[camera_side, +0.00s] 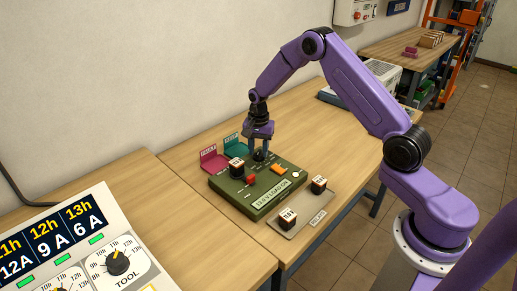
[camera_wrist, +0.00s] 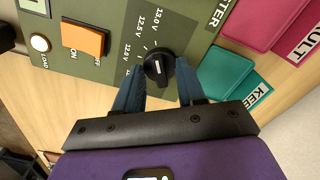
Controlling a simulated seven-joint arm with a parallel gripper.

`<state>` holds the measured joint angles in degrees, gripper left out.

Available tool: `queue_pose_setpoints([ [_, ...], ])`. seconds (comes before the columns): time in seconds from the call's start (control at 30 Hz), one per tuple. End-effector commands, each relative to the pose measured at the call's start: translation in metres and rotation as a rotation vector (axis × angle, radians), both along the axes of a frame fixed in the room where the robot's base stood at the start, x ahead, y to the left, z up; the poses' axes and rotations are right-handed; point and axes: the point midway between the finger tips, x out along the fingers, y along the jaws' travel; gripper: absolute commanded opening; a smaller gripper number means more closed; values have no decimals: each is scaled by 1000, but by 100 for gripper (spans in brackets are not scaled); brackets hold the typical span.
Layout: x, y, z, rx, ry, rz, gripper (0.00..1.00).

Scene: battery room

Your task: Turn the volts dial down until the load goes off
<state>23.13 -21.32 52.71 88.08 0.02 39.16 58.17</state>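The volts dial (camera_wrist: 158,68) is a round black knob with a white mark on a green panel. Its printed scale includes 12.0 V, 12.5 V and 13.0 V; where the knob points is hard to read. My gripper (camera_wrist: 160,72) has one blue finger on each side of the dial, very close to it. I cannot tell whether the fingers touch it. In the side view my gripper (camera_side: 261,150) points down over the far part of the panel (camera_side: 235,192) and hides most of the dial. The load lamp (camera_wrist: 40,43) looks white, and the panel's display (camera_side: 272,192) appears to read LOAD ON.
An orange ON switch (camera_wrist: 85,39) sits near the lamp. The panel also carries a red button (camera_side: 251,180) and a black block (camera_side: 237,167). Pink (camera_side: 212,160) and teal (camera_side: 236,146) trays stand behind it. A grey tray (camera_side: 303,213) with two dark blocks lies in front.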

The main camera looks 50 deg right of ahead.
Motion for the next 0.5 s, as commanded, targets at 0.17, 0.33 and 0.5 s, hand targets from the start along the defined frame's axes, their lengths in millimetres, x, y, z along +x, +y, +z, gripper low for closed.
queue_pose_setpoints([
  [0.17, 0, 0, 0, 0, 0, 0, 0],
  [0.33, 0, 0, 0, 0, 0, 2, 0],
  [0.5, 0, 0, 0, 0, 0, 31, 0],
])
